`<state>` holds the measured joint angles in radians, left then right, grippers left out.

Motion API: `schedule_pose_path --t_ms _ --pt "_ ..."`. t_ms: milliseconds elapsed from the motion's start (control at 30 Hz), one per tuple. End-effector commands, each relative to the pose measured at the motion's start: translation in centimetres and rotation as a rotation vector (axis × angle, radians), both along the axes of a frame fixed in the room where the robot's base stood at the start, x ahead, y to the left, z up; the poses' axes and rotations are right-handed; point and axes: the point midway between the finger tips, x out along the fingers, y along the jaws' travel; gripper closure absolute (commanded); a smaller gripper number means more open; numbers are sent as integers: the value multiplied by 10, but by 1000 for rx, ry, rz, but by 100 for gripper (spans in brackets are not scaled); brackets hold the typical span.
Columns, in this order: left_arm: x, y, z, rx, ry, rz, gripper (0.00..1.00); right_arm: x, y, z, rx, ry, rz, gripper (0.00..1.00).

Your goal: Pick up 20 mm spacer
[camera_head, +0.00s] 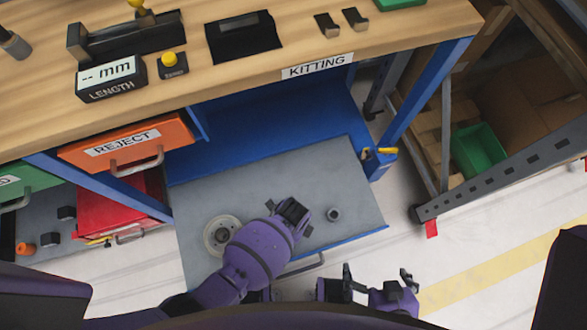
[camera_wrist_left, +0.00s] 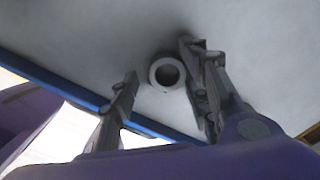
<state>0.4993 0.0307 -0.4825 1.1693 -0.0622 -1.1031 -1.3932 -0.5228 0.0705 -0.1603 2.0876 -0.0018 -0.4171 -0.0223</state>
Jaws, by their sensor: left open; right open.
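A small grey ring (camera_head: 333,214), which looks like the 20 mm spacer, stands on the grey surface of the pulled-out drawer (camera_head: 350,180). My left gripper (camera_head: 296,214) is over the drawer, just left of the ring in the head view. It is open and empty. In the left wrist view, the ring (camera_wrist_left: 153,73) shows its round hole and lies ahead of the open fingers, between their tips and nearer the right finger. I cannot tell the height gap. My right gripper (camera_head: 378,284) is open and empty, in front of the drawer's front edge.
A larger grey disc (camera_head: 213,238) lies on the drawer, partly behind my left arm. The wooden bench (camera_head: 200,75) overhangs the drawer. An orange REJECT drawer (camera_head: 90,152) is at the left. A blue bench leg (camera_head: 425,95) and a metal rack (camera_head: 500,185) stand at the right.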

Motion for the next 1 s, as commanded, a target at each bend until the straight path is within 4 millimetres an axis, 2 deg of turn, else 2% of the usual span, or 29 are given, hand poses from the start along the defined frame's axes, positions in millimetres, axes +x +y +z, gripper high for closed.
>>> schedule_pose_path --t_ms 267,600,1000 --pt "1 -1 -3 -2 -2 1 57 3 0 2 1 -7 -2 0" --pt "1 -1 -3 -2 -2 1 100 0 0 -1 1 0 -2 0" --pt "1 -1 1 -2 -2 1 100 1 0 2 1 -1 -1 0"
